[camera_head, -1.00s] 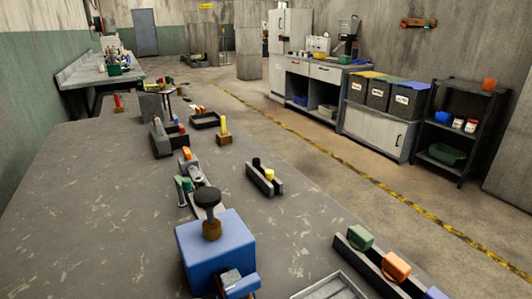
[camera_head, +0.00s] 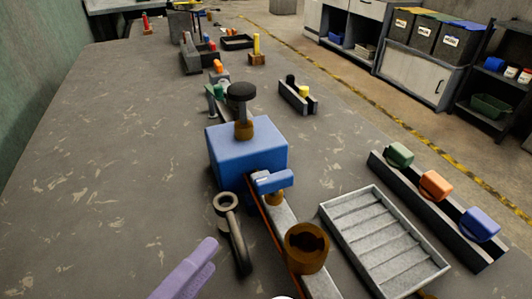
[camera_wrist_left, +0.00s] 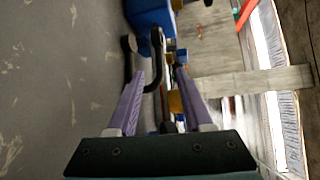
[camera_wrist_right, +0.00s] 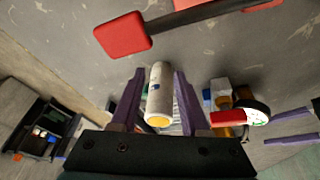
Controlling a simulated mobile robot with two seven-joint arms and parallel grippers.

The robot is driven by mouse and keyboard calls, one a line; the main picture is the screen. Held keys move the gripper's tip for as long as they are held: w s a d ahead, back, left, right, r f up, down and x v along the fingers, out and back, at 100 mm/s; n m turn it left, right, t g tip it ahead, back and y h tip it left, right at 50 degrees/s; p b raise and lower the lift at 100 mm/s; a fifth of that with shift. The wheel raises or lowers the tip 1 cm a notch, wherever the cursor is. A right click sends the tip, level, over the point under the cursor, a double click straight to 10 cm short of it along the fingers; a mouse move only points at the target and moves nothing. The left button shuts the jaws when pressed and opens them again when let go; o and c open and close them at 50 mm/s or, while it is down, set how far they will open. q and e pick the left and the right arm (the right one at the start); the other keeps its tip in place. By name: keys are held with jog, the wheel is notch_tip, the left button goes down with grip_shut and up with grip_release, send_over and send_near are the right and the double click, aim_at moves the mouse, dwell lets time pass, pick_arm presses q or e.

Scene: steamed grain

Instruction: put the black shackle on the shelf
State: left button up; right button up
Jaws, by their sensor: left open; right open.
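The black shackle (camera_head: 239,245) lies on the grey workbench (camera_head: 110,160), left of a long metal bar and in front of the blue block. Its ring end (camera_head: 228,204) points away from me. In the left wrist view the dark curved shackle (camera_wrist_left: 157,58) appears ahead of the open fingers, apart from them as far as I can tell. My left gripper (camera_head: 188,268) is open, low and left of the shackle. My right gripper (camera_wrist_right: 155,92) is open, with a pale cylinder (camera_wrist_right: 160,90) between or beyond its fingers. The dark shelf (camera_head: 490,118) stands at the far right.
A blue block with a black knob (camera_head: 242,92) stands beyond the shackle. A brown ring (camera_head: 307,245) sits on the bar. A grey ribbed tray (camera_head: 385,245) and a rail with coloured blocks (camera_head: 433,186) lie to the right. The left side of the bench is clear.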

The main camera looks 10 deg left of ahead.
aim_at(234, 222)
pick_arm(q)
jog(key=x, duration=0.7)
jog(key=shift+w+b, duration=0.3)
jog(key=shift+w, duration=0.15)
grip_shut()
dwell(1.0)
